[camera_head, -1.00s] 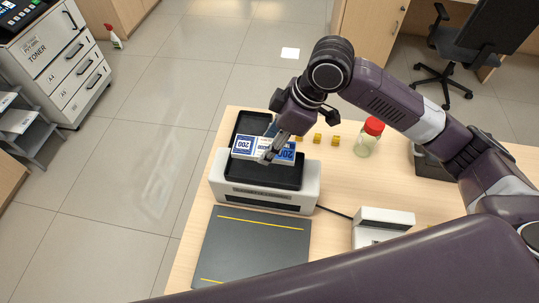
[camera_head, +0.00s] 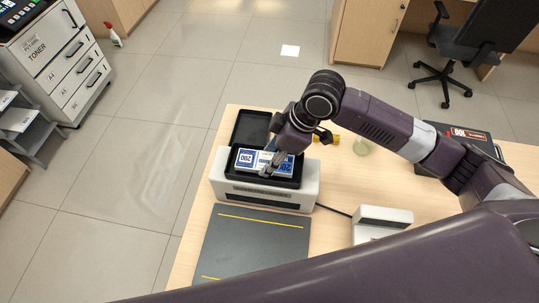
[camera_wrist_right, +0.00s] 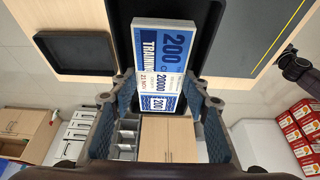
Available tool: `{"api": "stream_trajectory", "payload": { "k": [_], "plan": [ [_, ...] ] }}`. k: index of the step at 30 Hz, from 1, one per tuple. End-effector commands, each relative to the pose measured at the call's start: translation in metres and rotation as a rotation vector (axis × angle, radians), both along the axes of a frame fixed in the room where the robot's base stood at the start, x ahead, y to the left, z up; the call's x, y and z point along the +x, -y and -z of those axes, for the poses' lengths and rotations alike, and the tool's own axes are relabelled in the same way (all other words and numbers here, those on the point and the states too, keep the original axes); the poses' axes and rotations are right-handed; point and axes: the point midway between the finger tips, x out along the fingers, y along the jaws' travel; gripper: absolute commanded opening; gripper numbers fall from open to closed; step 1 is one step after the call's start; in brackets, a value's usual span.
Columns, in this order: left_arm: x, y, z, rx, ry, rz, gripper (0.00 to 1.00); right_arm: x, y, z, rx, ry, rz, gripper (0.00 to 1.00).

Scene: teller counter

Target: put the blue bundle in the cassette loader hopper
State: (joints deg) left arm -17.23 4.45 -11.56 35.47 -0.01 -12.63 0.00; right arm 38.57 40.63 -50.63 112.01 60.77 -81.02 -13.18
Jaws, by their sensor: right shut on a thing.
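The blue bundle (camera_head: 246,159) is a strapped stack of blue and white notes marked 200. In the head view it lies level within the rim of the black hopper (camera_head: 290,183) on top of the white cassette loader (camera_head: 309,187). My right gripper (camera_head: 268,171) comes down over its right part and is shut on it. In the right wrist view the bundle (camera_wrist_right: 163,42) sits between the two fingers of my right gripper (camera_wrist_right: 162,103). Whether its underside touches the hopper floor is hidden.
A black tray (camera_head: 251,126) adjoins the loader's far side. A dark mat (camera_head: 250,250) with yellow lines lies in front. A white device (camera_head: 381,222) stands to the right. A black box (camera_head: 458,135) stands farther right.

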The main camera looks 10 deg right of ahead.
Motion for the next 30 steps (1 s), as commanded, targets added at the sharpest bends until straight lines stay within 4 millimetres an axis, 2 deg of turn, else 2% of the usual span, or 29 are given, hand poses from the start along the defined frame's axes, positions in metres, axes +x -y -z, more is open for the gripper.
{"api": "stream_trajectory", "payload": {
  "k": [8,9,11,22,26,30],
  "plan": [
    [0.001,-0.001,-0.001,0.001,0.001,0.000,0.22,0.000,0.000,0.006,0.001,0.000,0.000,0.13],
    [0.001,-0.001,-0.001,0.001,0.001,-0.001,0.22,0.000,0.000,0.006,0.001,0.000,0.000,0.44],
    [0.001,-0.001,-0.001,0.001,0.001,-0.001,0.22,0.000,0.000,0.006,0.000,0.000,0.000,0.50],
    [0.002,-0.003,0.000,0.003,0.003,-0.001,0.22,0.001,0.000,0.000,0.000,0.002,0.000,0.50],
    [0.002,-0.003,0.003,0.003,0.003,-0.001,0.22,0.000,0.005,-0.017,-0.001,0.004,0.002,0.50],
    [0.002,-0.003,0.007,0.003,0.003,-0.001,0.22,-0.005,0.016,-0.046,-0.001,0.007,0.000,0.50]
  ]
}}
